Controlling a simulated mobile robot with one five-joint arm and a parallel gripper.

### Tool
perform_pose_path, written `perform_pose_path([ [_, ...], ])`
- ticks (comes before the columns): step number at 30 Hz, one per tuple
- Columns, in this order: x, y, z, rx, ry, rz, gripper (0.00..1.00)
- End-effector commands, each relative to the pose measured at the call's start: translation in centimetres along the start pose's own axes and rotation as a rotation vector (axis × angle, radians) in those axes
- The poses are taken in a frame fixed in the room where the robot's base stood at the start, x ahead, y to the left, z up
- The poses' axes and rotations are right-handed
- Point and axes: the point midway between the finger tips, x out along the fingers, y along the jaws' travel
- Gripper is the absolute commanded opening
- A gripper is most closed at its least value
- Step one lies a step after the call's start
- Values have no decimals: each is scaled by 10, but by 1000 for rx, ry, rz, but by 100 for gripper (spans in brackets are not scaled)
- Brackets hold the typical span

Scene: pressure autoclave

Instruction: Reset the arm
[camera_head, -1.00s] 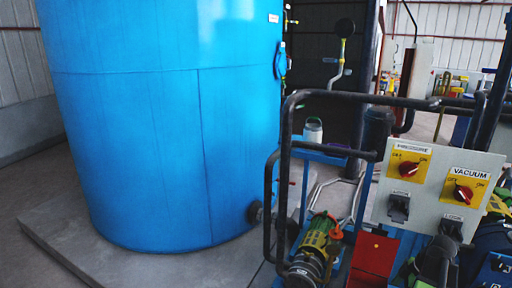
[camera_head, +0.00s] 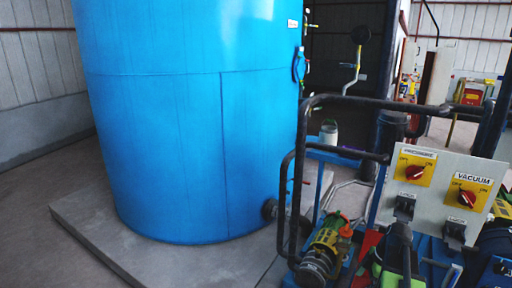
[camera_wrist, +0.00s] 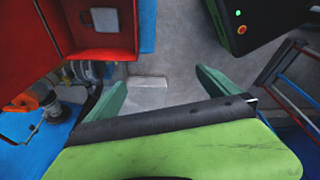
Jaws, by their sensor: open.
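My gripper (camera_wrist: 161,80) shows in the wrist view, with its two teal fingers wide apart and nothing between them. Behind the fingers are a black bar and a scuffed green body, which are mine. Grey floor and a small pale block (camera_wrist: 148,84) show past the gap between the fingers. In the head view, a black and green shape at the lower right, in front of the control panel (camera_head: 437,207), looks like part of my arm. The fingertips cannot be made out there.
A large blue tank (camera_head: 200,130) stands on a concrete slab at the left. A black tube frame (camera_head: 335,102) and a green-yellow motor (camera_head: 325,245) are near the panel. The wrist view shows a red box (camera_wrist: 95,50) at left and a dark box (camera_wrist: 240,22) with a green light.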

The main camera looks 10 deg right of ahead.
Motion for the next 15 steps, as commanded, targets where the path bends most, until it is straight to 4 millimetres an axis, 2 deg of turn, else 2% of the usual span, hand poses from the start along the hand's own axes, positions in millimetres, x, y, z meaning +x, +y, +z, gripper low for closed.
perform_pose_path([
  [1,-4,-1,-31,-49,-6,-14,100],
  [2,-3,-2,-49,-75,-10,-22,100],
  [5,-1,-11,-118,-133,-36,-52,100],
  [6,0,-18,-149,-135,-52,-63,100],
  [9,3,-42,-216,-75,-101,-77,100],
  [12,4,-70,-270,74,-160,-64,100],
  [15,7,-89,-295,291,-205,-21,100],
])
